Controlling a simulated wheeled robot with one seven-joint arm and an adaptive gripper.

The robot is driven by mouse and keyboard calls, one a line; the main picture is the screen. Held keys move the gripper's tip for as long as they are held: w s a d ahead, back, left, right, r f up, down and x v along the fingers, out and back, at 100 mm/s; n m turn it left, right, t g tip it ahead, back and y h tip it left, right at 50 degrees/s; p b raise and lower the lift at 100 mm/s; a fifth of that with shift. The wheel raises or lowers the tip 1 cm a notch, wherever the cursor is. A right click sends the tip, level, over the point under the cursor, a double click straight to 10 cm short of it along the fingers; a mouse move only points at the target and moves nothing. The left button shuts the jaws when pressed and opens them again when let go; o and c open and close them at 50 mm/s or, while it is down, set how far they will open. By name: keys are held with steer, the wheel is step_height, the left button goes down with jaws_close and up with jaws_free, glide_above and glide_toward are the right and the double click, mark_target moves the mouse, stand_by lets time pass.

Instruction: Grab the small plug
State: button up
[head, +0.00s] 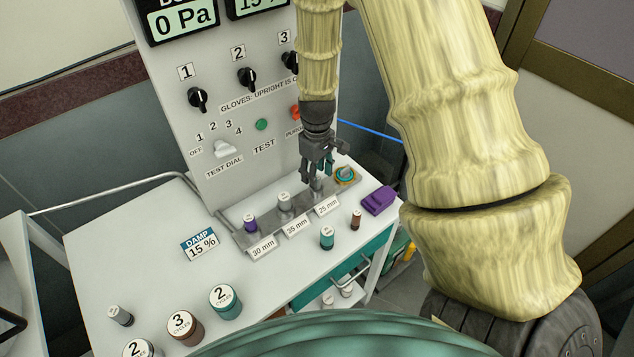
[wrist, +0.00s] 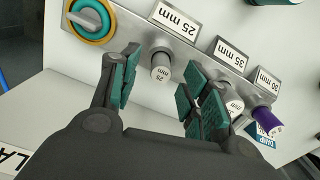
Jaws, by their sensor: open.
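The small plug, a grey cylinder marked 25 mm (wrist: 161,68), sits in the metal rail (head: 232,236) behind the 25 mm label (head: 327,206). My gripper (head: 318,172) is above that end of the rail in the head view and partly hides the plug. In the wrist view my gripper (wrist: 162,60) is open, and the plug shows in the gap between the two green-padded fingers. I see no clear contact. A larger grey plug (head: 284,201) stands at the 35 mm label. A purple plug (head: 250,222) stands at the 30 mm label.
A teal and yellow ring fitting (head: 345,175) sits at the rail's right end. A purple block (head: 379,200), a teal cylinder (head: 327,237) and a brown cylinder (head: 356,219) are in front. The upright panel (head: 215,120) rises close behind. The table's left middle is fairly clear.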

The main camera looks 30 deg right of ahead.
steer(key=shift+f, duration=1.25)
steer(key=shift+s, duration=0.1)
jaws_close()
